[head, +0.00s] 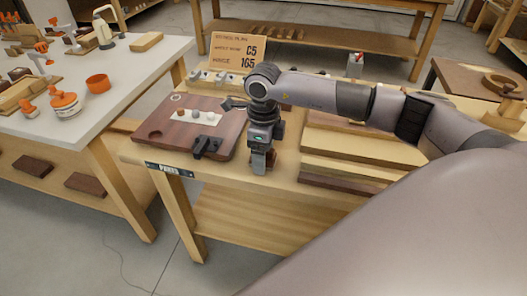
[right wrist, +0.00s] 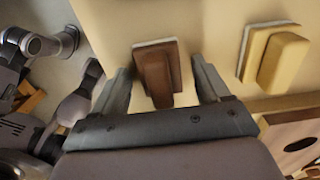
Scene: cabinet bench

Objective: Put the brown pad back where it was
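The brown pad (right wrist: 156,72) shows in the right wrist view, on a pale backing on the light wood bench top. My right gripper (right wrist: 163,80) is open, with one finger on each side of the pad and a gap visible on both sides. In the head view my right arm comes in from the right and the right gripper (head: 260,162) points down near the bench's front edge. There the pad is mostly or wholly hidden by the gripper. My left gripper does not show in the head view.
A yellow pad (right wrist: 282,58) lies beside the brown one. A red-brown board (head: 175,135) with small pegs and a black object (head: 207,147) lies left of the gripper. Stacked planks (head: 345,160) lie to its right. A sign (head: 238,51) stands behind.

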